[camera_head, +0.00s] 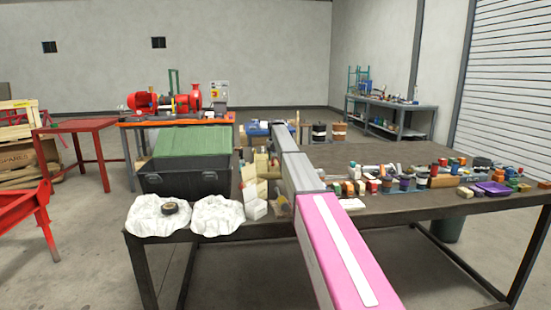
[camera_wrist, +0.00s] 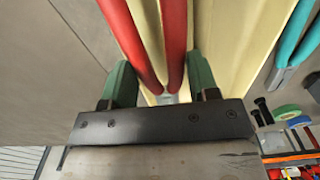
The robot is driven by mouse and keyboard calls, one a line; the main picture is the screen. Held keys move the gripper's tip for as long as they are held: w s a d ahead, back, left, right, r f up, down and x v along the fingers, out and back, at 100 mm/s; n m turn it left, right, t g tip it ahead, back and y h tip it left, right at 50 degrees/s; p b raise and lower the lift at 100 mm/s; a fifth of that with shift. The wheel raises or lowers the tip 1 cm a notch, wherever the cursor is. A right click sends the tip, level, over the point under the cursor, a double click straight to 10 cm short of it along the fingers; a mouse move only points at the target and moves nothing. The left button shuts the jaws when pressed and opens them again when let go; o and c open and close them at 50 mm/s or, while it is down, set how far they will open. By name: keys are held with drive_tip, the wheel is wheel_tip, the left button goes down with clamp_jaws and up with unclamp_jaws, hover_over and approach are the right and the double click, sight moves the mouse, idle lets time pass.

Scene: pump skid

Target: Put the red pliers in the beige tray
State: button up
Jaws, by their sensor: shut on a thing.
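The red pliers (camera_wrist: 174,45) show in the wrist view as two long red handles that converge between my green fingers. My gripper (camera_wrist: 161,80) is shut on the red pliers. Pale yellow-beige surfaces with raised edges, which look like the beige tray (camera_wrist: 235,40), lie behind and beside the handles. I cannot tell whether the pliers touch them. The pliers' far ends run out of the picture. In the head view my arm hides the gripper and the pliers, and I cannot make out the tray for certain.
A teal-handled tool (camera_wrist: 296,42) and a green tape roll (camera_wrist: 287,111) lie to the right in the wrist view. In the head view, a black crate (camera_head: 185,181) and white cloth bags (camera_head: 217,215) stand left of my arm. Several small items crowd the table's right side.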

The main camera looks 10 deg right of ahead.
drive_tip(key=o, duration=0.9)
wheel_tip(320, 180, up, 11)
idle(0.4)
